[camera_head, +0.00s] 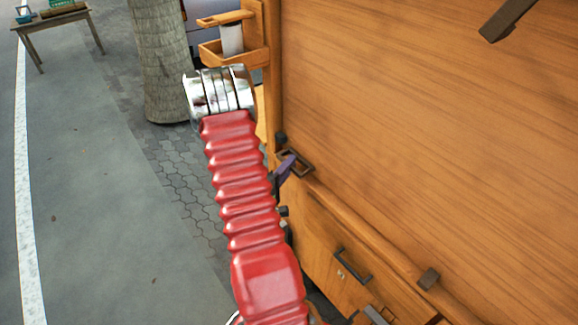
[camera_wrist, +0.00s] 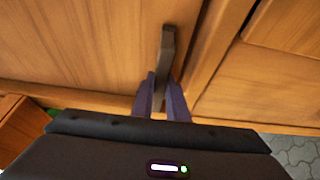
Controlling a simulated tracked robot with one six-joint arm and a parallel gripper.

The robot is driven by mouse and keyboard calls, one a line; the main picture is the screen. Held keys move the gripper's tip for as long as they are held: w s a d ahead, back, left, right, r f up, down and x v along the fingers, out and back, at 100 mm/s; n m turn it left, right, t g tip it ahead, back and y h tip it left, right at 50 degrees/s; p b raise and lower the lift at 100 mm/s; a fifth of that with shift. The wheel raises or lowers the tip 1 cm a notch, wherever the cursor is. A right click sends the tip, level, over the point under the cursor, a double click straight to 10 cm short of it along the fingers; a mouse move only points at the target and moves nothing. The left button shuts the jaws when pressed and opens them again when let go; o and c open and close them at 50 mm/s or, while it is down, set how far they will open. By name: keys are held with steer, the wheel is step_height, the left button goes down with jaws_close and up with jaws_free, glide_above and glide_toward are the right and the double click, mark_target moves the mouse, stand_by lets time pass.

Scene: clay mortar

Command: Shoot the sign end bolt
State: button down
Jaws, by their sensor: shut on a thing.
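A dark grey metal bar (camera_wrist: 167,50), which looks like the bolt, stands out against the wooden panels in the wrist view. My gripper (camera_wrist: 162,80) has its two purple fingers closed on either side of the bar's near part. In the head view, a purple finger of my gripper (camera_head: 287,165) shows at the edge of the wooden cart (camera_head: 430,130), beside a dark metal loop (camera_head: 300,163). My red arm hides most of the gripper there. How far the bolt is shot cannot be told.
A drawer with a dark handle (camera_head: 352,265) is low on the cart. A wooden holder (camera_head: 225,52) is at the cart's far corner, near a tree trunk (camera_head: 160,60). A table (camera_head: 50,22) stands far left. Pavement on the left is clear.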

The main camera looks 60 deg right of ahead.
mark_target(278, 158)
steer(key=shift+f, duration=0.15)
steer(key=shift+w+d, duration=0.4)
steer(key=shift+w, duration=0.35)
steer(key=shift+w+d, duration=0.35)
steer(key=shift+w, duration=0.45)
steer(key=shift+w+d, duration=0.4)
steer(key=shift+w, duration=0.35)
steer(key=c, duration=1.7)
jaws_free()
steer(key=shift+c, duration=0.2)
steer(key=shift+a, duration=0.1)
steer(key=w+a, duration=0.1)
steer(key=a, duration=1.2)
steer(key=shift+a, duration=0.25)
steer(key=shift+w, duration=0.1)
